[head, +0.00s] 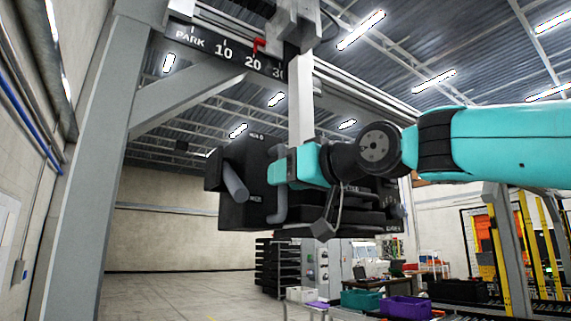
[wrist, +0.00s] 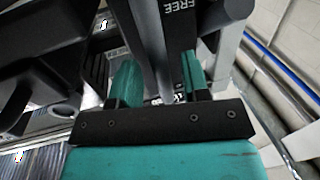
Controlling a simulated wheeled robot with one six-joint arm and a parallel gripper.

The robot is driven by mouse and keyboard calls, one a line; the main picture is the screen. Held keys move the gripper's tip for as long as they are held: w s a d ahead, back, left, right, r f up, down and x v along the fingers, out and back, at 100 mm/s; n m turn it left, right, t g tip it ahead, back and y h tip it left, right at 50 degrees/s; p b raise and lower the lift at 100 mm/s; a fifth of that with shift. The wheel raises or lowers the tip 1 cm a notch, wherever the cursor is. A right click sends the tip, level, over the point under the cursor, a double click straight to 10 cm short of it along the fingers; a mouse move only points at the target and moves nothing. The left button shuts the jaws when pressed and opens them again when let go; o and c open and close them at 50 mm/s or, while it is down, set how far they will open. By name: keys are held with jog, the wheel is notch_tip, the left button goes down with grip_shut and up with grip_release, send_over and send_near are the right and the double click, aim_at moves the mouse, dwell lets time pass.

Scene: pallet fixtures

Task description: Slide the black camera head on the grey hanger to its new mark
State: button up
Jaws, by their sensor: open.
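The black camera head (head: 245,165) hangs at the centre of the head view below a pale grey hanger (head: 301,100). The hanger's carriage (head: 296,22) sits on the overhead rail near the 30 of the scale. A red marker (head: 259,45) is on the scale plate (head: 215,48) near the 20. In the wrist view, a grey bar (wrist: 152,45) runs between the teal fingers of my open gripper (wrist: 160,82); contact cannot be told.
A grey post with a diagonal brace (head: 112,150) stands at the left. A grey lever (head: 235,182) sticks out of the camera head's left side. Benches with purple and teal bins (head: 362,300) are low at the right. The floor (head: 180,290) at lower left is clear.

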jog(key=shift+x, duration=0.8)
